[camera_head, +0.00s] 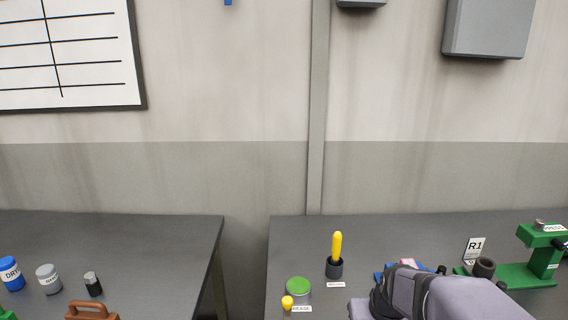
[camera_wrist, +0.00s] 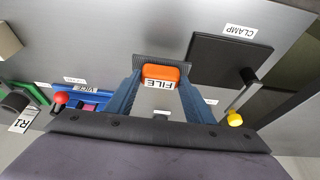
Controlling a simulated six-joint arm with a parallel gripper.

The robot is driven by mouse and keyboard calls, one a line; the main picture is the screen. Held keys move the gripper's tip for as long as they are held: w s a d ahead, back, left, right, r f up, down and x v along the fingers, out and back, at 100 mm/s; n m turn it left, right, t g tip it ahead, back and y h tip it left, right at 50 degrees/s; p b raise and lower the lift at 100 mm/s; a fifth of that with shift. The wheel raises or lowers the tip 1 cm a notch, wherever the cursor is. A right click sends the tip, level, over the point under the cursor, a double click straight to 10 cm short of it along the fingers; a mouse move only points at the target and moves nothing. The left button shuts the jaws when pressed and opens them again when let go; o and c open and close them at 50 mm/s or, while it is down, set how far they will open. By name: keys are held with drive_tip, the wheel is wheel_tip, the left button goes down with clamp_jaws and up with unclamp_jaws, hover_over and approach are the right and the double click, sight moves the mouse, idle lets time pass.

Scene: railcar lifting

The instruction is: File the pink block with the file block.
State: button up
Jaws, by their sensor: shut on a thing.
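In the wrist view, my gripper (camera_wrist: 161,78) is shut on the file block (camera_wrist: 160,72), an orange block marked FILE with a dark rough plate beyond it. The blue vice (camera_wrist: 92,95) with its VICE label lies left of my gripper, beside a red knob. A small pinkish patch, likely the pink block (camera_wrist: 90,107), shows at the vice, mostly hidden by my gripper's body. In the head view, a bit of the pink block (camera_head: 408,263) and of the blue vice (camera_head: 384,271) show behind my arm. The file block is hidden there.
A black clamp plate (camera_wrist: 230,60) lies right of the file block in the wrist view, with a yellow knob (camera_wrist: 235,118). In the head view, a green machine (camera_head: 530,265), a dark cup with a yellow handle (camera_head: 337,245) and a green-topped tin (camera_head: 298,287) stand near my arm.

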drive_tip(key=a, duration=0.1)
drive_tip(key=s+a+f, duration=0.1)
drive_tip(key=a, duration=0.3)
drive_tip(key=shift+s+f, duration=0.35)
drive_tip(key=w+d+r+p, duration=0.5)
drive_tip(key=w+d, duration=0.1)
drive_tip(key=w, duration=0.2)
drive_tip(key=w+d+r+p, duration=0.5)
drive_tip(key=w+p, duration=0.1)
drive_tip(key=w, duration=0.2)
drive_tip(key=w+d+r+p, duration=0.2)
drive_tip(key=w+d+p, duration=0.1)
drive_tip(key=d, duration=0.4)
drive_tip(key=w+d+r+p, duration=0.2)
drive_tip(key=w+d+p, duration=0.2)
drive_tip(key=d, duration=0.3)
drive_tip(key=shift+d+p, duration=0.25)
drive_tip(key=shift+p, duration=0.35)
drive_tip(key=shift+f, duration=0.1)
drive_tip(key=shift+f+b, duration=2.1)
drive_tip(key=shift+f, duration=0.8)
